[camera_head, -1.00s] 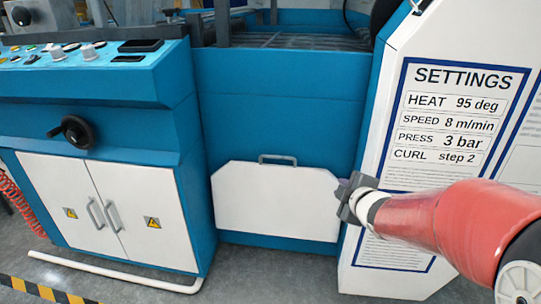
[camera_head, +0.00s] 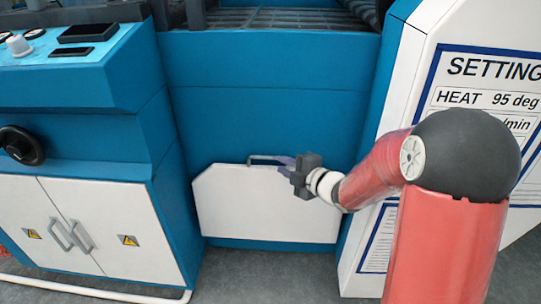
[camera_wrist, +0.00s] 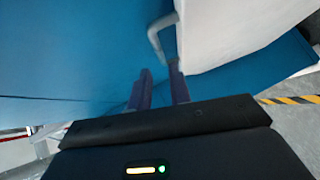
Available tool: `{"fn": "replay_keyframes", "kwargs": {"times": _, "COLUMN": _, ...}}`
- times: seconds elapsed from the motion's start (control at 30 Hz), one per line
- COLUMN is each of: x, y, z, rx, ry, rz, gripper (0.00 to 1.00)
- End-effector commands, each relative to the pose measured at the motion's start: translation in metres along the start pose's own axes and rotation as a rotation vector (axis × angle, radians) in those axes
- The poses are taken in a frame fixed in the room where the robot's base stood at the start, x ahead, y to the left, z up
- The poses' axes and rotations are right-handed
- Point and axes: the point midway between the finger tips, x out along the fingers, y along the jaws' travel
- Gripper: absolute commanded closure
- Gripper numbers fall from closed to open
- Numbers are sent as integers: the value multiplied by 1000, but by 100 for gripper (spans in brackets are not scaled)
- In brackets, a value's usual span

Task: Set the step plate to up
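The step plate (camera_head: 262,205) is a white panel with cut upper corners. It lies flat against the lower front of the blue machine, with a grey bar handle (camera_head: 262,158) at its top edge. My gripper (camera_head: 286,163) is at the handle's right end in the head view. In the wrist view, its two fingers (camera_wrist: 160,78) are apart, with a narrow gap between them. The handle (camera_wrist: 155,38) shows just beyond the fingertips, by the white plate (camera_wrist: 215,30). I cannot tell whether the fingers touch it.
A white settings board (camera_head: 405,90) stands close on the right, behind my arm. A control cabinet with white doors (camera_head: 85,225) and a black knob (camera_head: 21,145) stands on the left. Grey floor (camera_head: 270,270) lies open in front of the plate.

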Motion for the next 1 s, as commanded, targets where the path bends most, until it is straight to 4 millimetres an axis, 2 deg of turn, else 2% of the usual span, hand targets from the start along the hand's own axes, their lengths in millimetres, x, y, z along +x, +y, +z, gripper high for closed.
{"fn": "replay_keyframes", "kwargs": {"times": 0.2, "x": 37, "y": -1, "z": 0, "rx": 3, "ry": 1, "rz": -2, "gripper": 80}}
{"fn": "replay_keyframes", "kwargs": {"times": 0.4, "x": 60, "y": 0, "z": 0, "rx": 1, "ry": 0, "rz": -2, "gripper": 80}}
{"fn": "replay_keyframes", "kwargs": {"times": 0.73, "x": 65, "y": 0, "z": 0, "rx": 2, "ry": -2, "rz": -1, "gripper": 80}}
{"fn": "replay_keyframes", "kwargs": {"times": 0.77, "x": 65, "y": 0, "z": 0, "rx": 2, "ry": -2, "rz": -1, "gripper": 82}}
{"fn": "replay_keyframes", "kwargs": {"times": 0.9, "x": 65, "y": 0, "z": 0, "rx": 2, "ry": -2, "rz": -1, "gripper": 100}}
{"fn": "replay_keyframes", "kwargs": {"times": 1.0, "x": 65, "y": 0, "z": 0, "rx": 2, "ry": -2, "rz": -1, "gripper": 100}}
